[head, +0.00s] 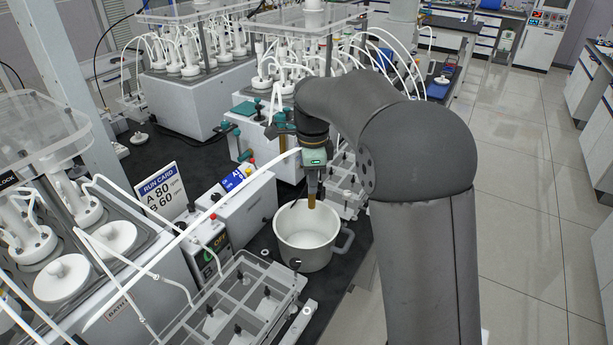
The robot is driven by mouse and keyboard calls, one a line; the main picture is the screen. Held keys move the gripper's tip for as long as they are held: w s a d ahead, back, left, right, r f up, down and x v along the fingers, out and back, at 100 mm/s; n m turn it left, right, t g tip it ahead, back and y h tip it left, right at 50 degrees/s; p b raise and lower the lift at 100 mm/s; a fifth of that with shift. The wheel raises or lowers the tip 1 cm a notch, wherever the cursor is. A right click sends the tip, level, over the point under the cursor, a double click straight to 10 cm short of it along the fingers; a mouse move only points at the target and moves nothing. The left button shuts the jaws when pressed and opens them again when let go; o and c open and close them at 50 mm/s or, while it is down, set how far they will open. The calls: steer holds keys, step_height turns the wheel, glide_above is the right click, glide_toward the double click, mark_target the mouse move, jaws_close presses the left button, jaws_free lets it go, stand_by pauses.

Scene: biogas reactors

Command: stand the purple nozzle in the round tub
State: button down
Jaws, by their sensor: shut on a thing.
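The round tub (290,246) is a white, open pot with a side handle, standing on the black bench top. My gripper (312,181) points down above the tub's far part and is shut on a slim piece with an amber-brown lower end (311,201). This piece hangs upright over the tub's mouth; I cannot tell its height above the floor of the tub. No purple shows on it, so I cannot confirm that it is the purple nozzle. My fingers hide its upper part.
A clear compartment rack (231,306) stands in front and left of the tub, and another (343,184) behind it. A control box (209,246) and a run card (161,192) stand left. Teal-topped fittings (246,155) are behind. White hoses arch across the left.

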step_height(320, 180, down, 17)
steer(key=a+m+b, duration=0.1)
steer(key=b, duration=0.9)
steer(key=shift+r, duration=0.15)
stand_by(1.0)
steer(key=shift+w+a, duration=0.1)
steer(key=c, duration=1.1)
jaws_free()
steer(key=shift+c, duration=0.2)
step_height(320, 180, up, 17)
steer(key=shift+r, duration=0.2)
